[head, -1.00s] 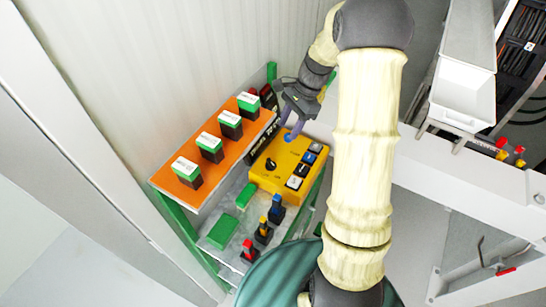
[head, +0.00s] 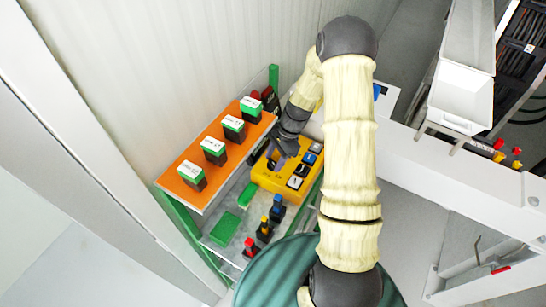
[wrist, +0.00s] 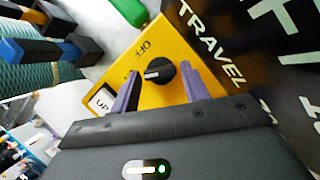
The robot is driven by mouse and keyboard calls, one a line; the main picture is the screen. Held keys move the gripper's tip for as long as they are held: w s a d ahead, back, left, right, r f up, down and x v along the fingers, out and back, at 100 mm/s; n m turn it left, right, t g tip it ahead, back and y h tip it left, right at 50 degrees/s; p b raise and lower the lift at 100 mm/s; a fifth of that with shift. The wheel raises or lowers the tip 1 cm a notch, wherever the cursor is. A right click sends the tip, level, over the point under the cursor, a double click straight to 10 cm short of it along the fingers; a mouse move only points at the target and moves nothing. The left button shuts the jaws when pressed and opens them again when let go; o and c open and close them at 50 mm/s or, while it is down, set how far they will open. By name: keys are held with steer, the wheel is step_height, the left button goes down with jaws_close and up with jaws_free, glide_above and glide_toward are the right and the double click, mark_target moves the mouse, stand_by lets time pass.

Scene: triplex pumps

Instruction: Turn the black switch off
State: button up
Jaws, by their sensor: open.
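The black switch (wrist: 158,72) is a round knob on the yellow control box (wrist: 165,40). In the wrist view its white mark points left, below the printed OFF label. My gripper (wrist: 160,70) is open, with one purple finger on each side of the knob. I cannot tell whether the fingers touch it. In the head view my gripper (head: 276,158) is over the left part of the yellow box (head: 264,181) and hides the knob.
White and blue buttons (head: 295,182) line the right side of the box. An orange shelf (head: 200,166) with several green-topped blocks stands to the left. Blue, yellow and red levers (head: 265,229) stand in front. A black TRAVEL panel (wrist: 260,60) is close beside the box.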

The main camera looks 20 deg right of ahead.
steer(key=shift+s+a, duration=0.1)
steer(key=shift+a, duration=0.1)
steer(key=c, duration=0.7)
steer(key=shift+m, duration=0.4)
steer(key=m+t+b, duration=0.1)
steer(key=m, duration=0.1)
steer(key=shift+s+m+b, duration=0.1)
steer(key=shift+m+b, duration=0.2)
steer(key=m+t+b, duration=0.1)
steer(key=m+b, duration=0.1)
steer(key=m, duration=0.1)
steer(key=shift+s+f+m+t, duration=0.1)
steer(key=shift+f+m+t, duration=0.05)
steer(key=shift+m+t, duration=0.2)
steer(key=m+t+b, duration=0.1)
steer(key=m+b, duration=0.1)
steer(key=m, duration=0.1)
steer(key=shift+a+h+b, duration=0.1)
steer(key=shift+h+b, duration=0.2)
steer(key=shift+h, duration=0.1)
steer(key=shift+s+m+t+b, duration=0.1)
steer(key=shift+m+t+b, duration=0.35)
steer(key=shift+m, duration=0.4)
steer(key=shift+r, duration=0.2)
